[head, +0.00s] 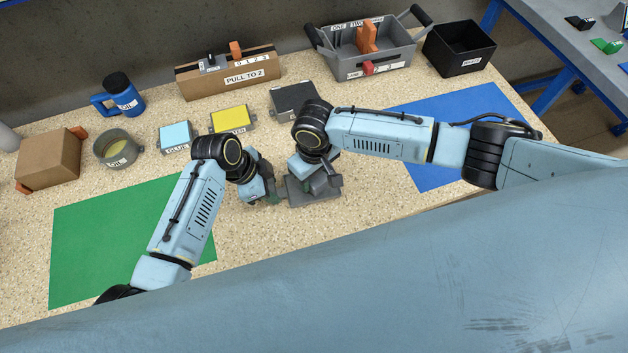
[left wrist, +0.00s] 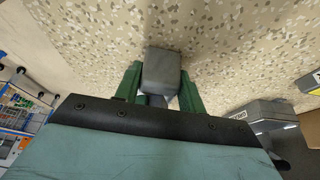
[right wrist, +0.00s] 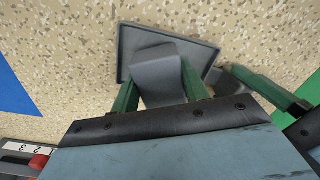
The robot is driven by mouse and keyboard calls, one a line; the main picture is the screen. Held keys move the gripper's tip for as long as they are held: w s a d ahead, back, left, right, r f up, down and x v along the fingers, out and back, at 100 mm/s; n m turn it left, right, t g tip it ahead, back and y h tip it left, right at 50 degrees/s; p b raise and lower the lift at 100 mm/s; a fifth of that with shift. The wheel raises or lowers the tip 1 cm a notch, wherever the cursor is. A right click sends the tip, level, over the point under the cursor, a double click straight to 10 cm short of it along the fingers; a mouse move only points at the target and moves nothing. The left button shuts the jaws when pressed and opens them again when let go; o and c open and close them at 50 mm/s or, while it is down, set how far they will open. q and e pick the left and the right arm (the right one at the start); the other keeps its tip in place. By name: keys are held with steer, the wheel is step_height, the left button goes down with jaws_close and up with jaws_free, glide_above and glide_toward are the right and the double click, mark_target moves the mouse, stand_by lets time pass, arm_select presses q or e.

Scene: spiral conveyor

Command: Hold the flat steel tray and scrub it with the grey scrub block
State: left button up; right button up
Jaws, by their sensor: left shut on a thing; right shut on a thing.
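The flat steel tray (head: 300,199) is dark grey with a low rim and sits near the front middle of the worktop. It also shows in the right wrist view (right wrist: 200,52).
A green mat (head: 95,235) lies left and a blue mat (head: 450,120) right. Behind are a dark grey box (head: 293,97), yellow (head: 232,118) and light-blue (head: 174,136) boxes, a pot (head: 117,148), a blue mug (head: 125,102), a caddy (head: 390,60) and a black bin (head: 460,48).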

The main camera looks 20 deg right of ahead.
steer(key=shift+f, duration=0.65)
steer(key=shift+f, duration=0.35)
stand_by(0.3)
steer(key=shift+a, duration=0.15)
steer(key=shift+a+r, duration=0.1)
steer(key=shift+r, duration=0.15)
steer(key=shift+f, duration=0.2)
stand_by(0.4)
steer(key=shift+s+d+r, duration=0.1)
steer(key=shift+d+r, duration=0.05)
steer(key=shift+d, duration=1.1)
